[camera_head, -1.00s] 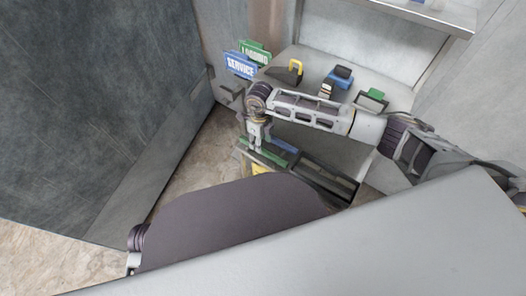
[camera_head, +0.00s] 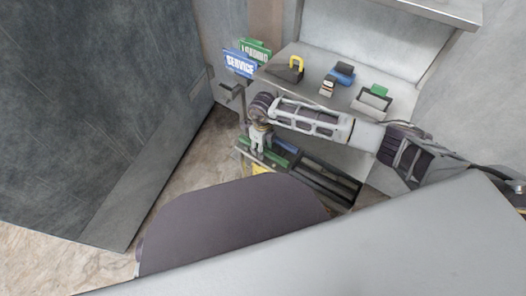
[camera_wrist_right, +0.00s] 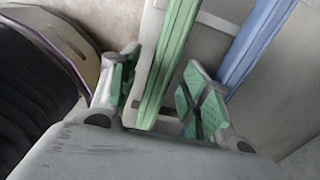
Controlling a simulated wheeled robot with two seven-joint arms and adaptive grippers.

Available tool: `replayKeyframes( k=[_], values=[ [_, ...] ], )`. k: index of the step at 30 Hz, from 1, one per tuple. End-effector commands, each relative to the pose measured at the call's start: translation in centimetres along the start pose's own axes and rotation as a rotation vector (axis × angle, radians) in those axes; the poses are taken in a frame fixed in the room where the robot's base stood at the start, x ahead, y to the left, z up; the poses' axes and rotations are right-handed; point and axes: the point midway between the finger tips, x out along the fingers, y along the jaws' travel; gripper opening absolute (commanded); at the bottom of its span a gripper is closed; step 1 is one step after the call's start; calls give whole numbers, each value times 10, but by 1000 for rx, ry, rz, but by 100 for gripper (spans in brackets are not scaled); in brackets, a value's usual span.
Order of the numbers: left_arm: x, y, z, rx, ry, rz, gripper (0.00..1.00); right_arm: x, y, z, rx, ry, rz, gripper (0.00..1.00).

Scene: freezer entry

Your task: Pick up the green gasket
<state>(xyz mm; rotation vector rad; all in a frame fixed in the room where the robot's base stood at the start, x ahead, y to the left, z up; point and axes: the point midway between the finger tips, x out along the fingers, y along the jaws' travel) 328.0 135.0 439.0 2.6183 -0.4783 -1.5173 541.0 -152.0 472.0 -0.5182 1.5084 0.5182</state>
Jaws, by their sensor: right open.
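The green gasket (camera_wrist_right: 172,52) is a long ribbed strip in the right wrist view. In the head view the green gasket (camera_head: 277,159) shows partly, low in the rack below the shelf. My right gripper (camera_wrist_right: 161,62) is open, with one green-padded finger on each side of the gasket. Gaps show between the strip and the fingers, and I cannot tell how deep the strip sits between them. In the head view my right gripper (camera_head: 258,149) points down at the rack and hides part of the gasket. My left gripper is out of view.
A blue strip (camera_wrist_right: 255,42) runs beside the green one, close to the right finger. A rack with dark slots (camera_head: 325,181) extends right. A blue SERVICE sign (camera_head: 240,64) stands left.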

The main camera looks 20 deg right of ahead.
Motion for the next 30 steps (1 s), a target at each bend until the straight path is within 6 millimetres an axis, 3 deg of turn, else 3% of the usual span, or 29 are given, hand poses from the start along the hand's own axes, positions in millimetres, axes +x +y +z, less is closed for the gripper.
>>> replayKeyframes(
  k=[12,23,30],
  values=[
    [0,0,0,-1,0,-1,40,0,0,0,0,0,0,46],
    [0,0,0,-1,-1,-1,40,0,0,0,0,0,0,0],
    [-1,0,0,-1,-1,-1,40,-1,0,0,0,-1,0,0]
  ],
)
